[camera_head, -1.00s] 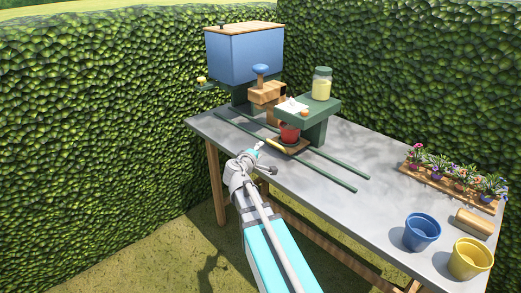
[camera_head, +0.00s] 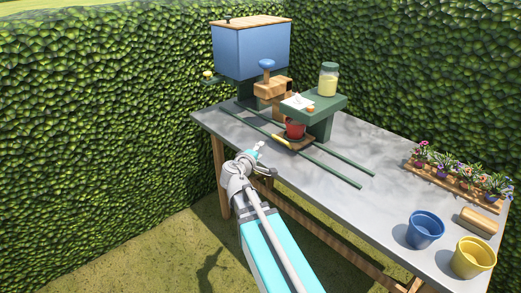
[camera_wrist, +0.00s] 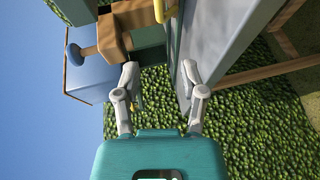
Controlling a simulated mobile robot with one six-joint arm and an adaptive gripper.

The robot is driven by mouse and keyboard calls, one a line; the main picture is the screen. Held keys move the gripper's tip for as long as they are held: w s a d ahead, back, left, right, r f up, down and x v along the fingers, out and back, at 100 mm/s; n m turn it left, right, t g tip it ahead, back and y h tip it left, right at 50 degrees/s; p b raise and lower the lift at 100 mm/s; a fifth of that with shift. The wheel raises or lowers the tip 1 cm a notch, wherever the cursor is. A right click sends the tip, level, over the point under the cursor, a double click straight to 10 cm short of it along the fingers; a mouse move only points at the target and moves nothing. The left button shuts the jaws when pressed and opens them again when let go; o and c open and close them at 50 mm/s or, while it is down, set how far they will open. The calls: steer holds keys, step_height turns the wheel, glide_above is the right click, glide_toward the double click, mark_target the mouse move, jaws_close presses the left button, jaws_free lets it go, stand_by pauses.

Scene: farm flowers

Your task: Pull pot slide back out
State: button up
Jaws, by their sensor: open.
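The pot slide (camera_head: 301,145) is a small wooden board with a yellow handle (camera_head: 282,142) on its near edge. It lies on the worktable between two green rails (camera_head: 333,166), partly under a green raised shelf (camera_head: 327,103). A red pot (camera_head: 295,130) stands on it. My gripper (camera_head: 258,149) is off the table's near edge, to the left of the handle in the head view and apart from it. In the wrist view my gripper (camera_wrist: 158,70) has its fingers spread with nothing between them. A yellow bar, apparently the handle (camera_wrist: 159,10), shows at the top there.
A blue hopper (camera_head: 250,50) and a wooden block with a blue knob (camera_head: 267,64) stand behind the slide. A jar (camera_head: 328,79) is on the shelf. Flower pots, a blue pot (camera_head: 424,229) and a yellow pot (camera_head: 472,257) stand at right. Mid-table is clear.

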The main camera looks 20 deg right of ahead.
steer(key=shift+s+a, duration=0.15)
steer(key=shift+a, duration=0.05)
stand_by(0.6)
steer(key=s+a+f+m+g+y, duration=0.2)
steer(key=s+f+m+g+y, duration=0.25)
steer(key=s+f+g, duration=0.35)
steer(key=s+a+f+m+g+y, duration=0.2)
steer(key=s+a+f+y, duration=0.5)
steer(key=a, duration=0.4)
steer(key=shift+s+m+g, duration=0.4)
steer(key=shift+s+m, duration=0.15)
steer(key=shift+s, duration=0.25)
steer(key=shift+a, duration=0.15)
